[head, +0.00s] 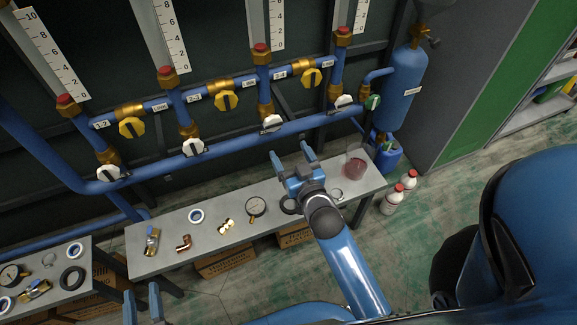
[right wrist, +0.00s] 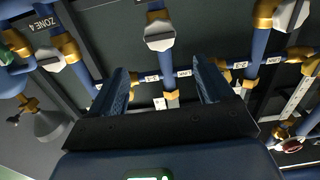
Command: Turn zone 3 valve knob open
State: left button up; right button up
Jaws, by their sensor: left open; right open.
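The zone 3 valve knob, by its place in the row, is the white knob (head: 271,123) with a dark bar, on the blue pipe below the third riser. In the right wrist view that white knob (right wrist: 158,36) shows ahead, between the fingers in the picture but apart from them. Its own zone label is not readable. My right gripper (head: 291,155) is open and empty, below and slightly right of the knob in the head view. My left gripper (head: 142,298) is open and empty at the bottom left, away from the pipes.
Similar white knobs (head: 193,147) and (head: 344,101) flank it; yellow knobs (head: 224,101) sit on the cross pipes above. A green knob (head: 373,102) and blue tank (head: 400,85) stand right. The grey bench (head: 178,212) below holds fittings, a gauge and a jar. A ZONE 4 label (right wrist: 45,22) shows.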

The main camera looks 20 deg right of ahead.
aim_at(274, 125)
jog(key=w, duration=1)
jog(key=shift+w+a+f, duration=0.25)
jog(key=shift+w+f, duration=0.15)
jog(key=c, duration=1)
jog(key=shift+r+n+p, duration=0.2)
jog(key=shift+n+p, duration=0.7)
jog(key=shift+n, duration=0.4)
jog(key=shift+c, duration=0.2)
pick_arm(q)
jog(key=shift+r+p, duration=0.35)
jog(key=shift+r, duration=0.5)
pick_arm(e)
jog(key=shift+f+n, duration=0.15)
jog(key=shift+n, duration=0.85)
